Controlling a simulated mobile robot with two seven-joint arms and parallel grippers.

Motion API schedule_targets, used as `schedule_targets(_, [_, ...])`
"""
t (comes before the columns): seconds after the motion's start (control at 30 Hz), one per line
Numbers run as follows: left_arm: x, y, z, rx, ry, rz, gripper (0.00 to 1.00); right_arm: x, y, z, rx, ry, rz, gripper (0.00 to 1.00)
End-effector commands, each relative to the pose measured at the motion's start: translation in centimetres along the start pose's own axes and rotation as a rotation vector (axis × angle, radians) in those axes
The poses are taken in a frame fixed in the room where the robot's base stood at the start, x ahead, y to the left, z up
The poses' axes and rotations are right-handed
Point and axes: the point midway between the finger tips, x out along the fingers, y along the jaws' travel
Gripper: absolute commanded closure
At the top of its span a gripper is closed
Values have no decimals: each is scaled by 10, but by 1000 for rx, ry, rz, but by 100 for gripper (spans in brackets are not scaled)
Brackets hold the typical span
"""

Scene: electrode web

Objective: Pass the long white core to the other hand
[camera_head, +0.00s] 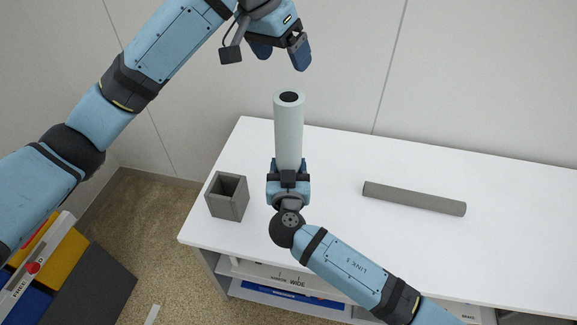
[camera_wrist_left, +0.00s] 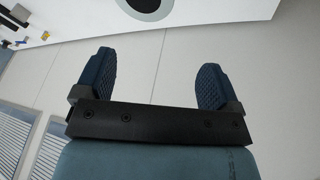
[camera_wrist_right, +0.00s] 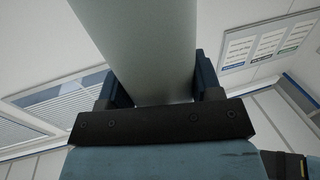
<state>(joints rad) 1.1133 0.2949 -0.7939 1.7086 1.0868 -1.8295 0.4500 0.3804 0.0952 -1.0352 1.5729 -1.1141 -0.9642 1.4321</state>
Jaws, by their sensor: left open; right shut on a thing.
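The long white core (camera_head: 289,130) is a pale hollow tube with a dark hole at its top end. My right gripper (camera_head: 288,172) is shut on its lower part and holds it upright in the head view. The core (camera_wrist_right: 140,45) fills the space between the right fingers in the right wrist view. My left gripper (camera_head: 282,55) is open and empty, above the core's top end and apart from it. In the left wrist view the open left fingers (camera_wrist_left: 155,85) show, with the core's end (camera_wrist_left: 150,8) partly in view beyond them.
A grey roll (camera_head: 414,198) lies on the white table (camera_head: 340,260) at the right. A grey open square box (camera_head: 227,196) stands near the table's left edge. Shelves with labels (camera_head: 285,278) are below the tabletop. A yellow, blue and grey unit (camera_head: 95,280) stands at lower left.

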Motion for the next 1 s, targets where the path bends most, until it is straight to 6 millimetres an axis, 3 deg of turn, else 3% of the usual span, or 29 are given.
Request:
schedule_targets(0.03, [18, -16, 0, -47, 57, 35, 12, 0, 0, 0, 1, 1, 0, 75])
schedule_targets(0.23, [94, -65, 14, -184, 301, 94, 12, 0, 0, -1, 1, 1, 0, 75])
schedule_targets(0.47, [183, -105, 75, -297, 496, 52, 12, 0, 0, -1, 1, 1, 0, 75])
schedule_targets(0.7, [264, -110, 175, -353, 606, -53, 12, 0, 0, -1, 1, 1, 0, 75])
schedule_targets(1.0, [323, -92, 327, -347, 661, -243, 12, 0, 0, -1, 1, 1, 0, 75])
